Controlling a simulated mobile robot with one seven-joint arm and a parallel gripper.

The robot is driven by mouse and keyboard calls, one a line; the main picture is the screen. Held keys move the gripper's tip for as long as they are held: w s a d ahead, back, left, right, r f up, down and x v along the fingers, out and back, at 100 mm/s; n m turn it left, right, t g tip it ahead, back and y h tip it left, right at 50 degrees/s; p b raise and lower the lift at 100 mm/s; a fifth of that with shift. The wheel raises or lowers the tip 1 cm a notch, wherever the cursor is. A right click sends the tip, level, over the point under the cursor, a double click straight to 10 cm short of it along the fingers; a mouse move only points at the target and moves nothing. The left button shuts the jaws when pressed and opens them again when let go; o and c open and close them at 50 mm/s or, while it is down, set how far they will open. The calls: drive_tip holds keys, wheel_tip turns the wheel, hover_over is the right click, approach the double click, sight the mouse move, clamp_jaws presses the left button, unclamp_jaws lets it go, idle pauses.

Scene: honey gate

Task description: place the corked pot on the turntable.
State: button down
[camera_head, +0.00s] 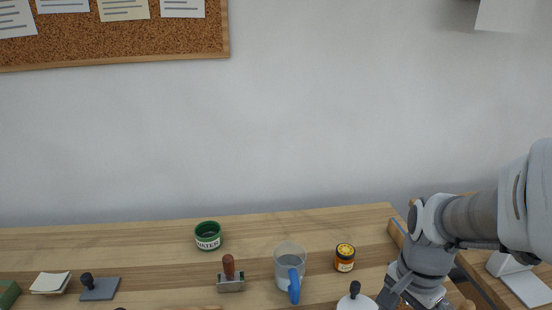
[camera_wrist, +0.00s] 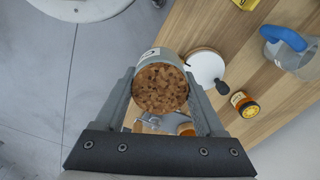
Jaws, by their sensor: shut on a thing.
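My gripper (camera_wrist: 161,82) is shut on the corked pot (camera_wrist: 160,88), a pale grey round pot with a brown speckled cork top. The cork faces the wrist camera, and one finger is on each side. The pot is held beside the table edge in the wrist view. A white round disc with a dark knob (camera_wrist: 204,66) lies on the table just right of the pot, partly hidden behind it; it also shows at the bottom edge of the head view (camera_head: 356,303). I cannot tell for sure that it is the turntable. The pot is not visible in the head view.
An amber jar (camera_head: 345,258) and a clear mug with blue handle (camera_head: 289,268) stand near the disc. A wooden-handled stamp (camera_head: 230,275), a green-rimmed tin (camera_head: 208,236) and a stamp pad (camera_head: 100,288) are farther left. The back of the wooden table (camera_head: 130,245) has bare room.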

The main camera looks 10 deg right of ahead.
drive_tip(key=shift+w+d+f, duration=0.2)
drive_tip(key=w+f, duration=0.2)
drive_tip(key=w, duration=0.1)
drive_tip(key=w+f+b, duration=0.1)
drive_tip(key=w+f, duration=0.1)
drive_tip(key=w, duration=0.2)
drive_tip(key=w+f+b, duration=0.1)
drive_tip(key=w+f, duration=0.1)
drive_tip(key=w, duration=0.2)
drive_tip(key=shift+w+f, duration=0.1)
drive_tip(key=shift+f, duration=0.25)
drive_tip(key=shift+f+b, duration=0.4)
drive_tip(key=shift+f, duration=1.55)
drive_tip(key=shift+f, duration=0.15)
unclamp_jaws()
